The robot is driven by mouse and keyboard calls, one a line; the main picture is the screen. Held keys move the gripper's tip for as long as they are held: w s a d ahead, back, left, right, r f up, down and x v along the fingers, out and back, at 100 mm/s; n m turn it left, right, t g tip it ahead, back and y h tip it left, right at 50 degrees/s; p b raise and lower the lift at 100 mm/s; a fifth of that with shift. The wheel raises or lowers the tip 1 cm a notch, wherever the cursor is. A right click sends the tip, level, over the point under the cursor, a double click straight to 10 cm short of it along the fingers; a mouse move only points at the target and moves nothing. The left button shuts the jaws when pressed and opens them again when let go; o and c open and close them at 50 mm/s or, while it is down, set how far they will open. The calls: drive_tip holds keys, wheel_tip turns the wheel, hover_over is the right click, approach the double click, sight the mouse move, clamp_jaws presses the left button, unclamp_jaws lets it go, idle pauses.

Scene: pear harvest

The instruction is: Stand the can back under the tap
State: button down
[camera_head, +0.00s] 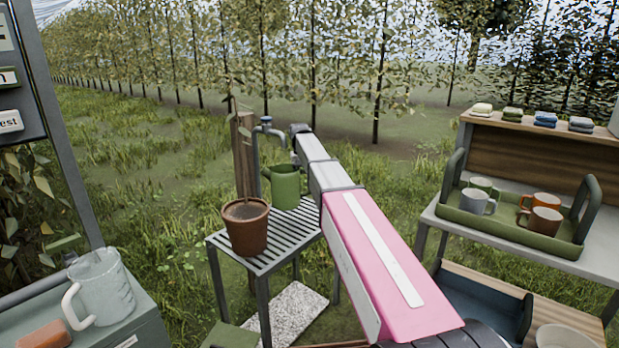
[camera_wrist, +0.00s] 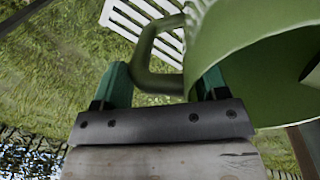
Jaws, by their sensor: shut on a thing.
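The green can (camera_head: 285,188) is upright over the back right of the slatted stand (camera_head: 293,228), below and slightly right of the tap (camera_head: 268,130). I cannot tell whether its base touches the slats. In the wrist view, the can's wide green body (camera_wrist: 235,45) fills the upper right, with white slats behind it. My gripper (camera_wrist: 162,85) has its green fingers on either side of the can's looped handle (camera_wrist: 146,55) and is shut on it. In the head view my gripper is hidden, with my pink and white arm reaching up beside the can.
A potted plant (camera_head: 245,228) stands on the stand, left of the can. A wooden post (camera_head: 243,155) rises behind it. A green tray (camera_head: 500,228) of mugs is on the right-hand table. A clear jug (camera_head: 103,288) stands at the lower left. Grass lies around the stand.

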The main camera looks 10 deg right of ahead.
drive_tip(key=shift+f, duration=3.9)
drive_tip(key=shift+c, duration=0.4)
unclamp_jaws()
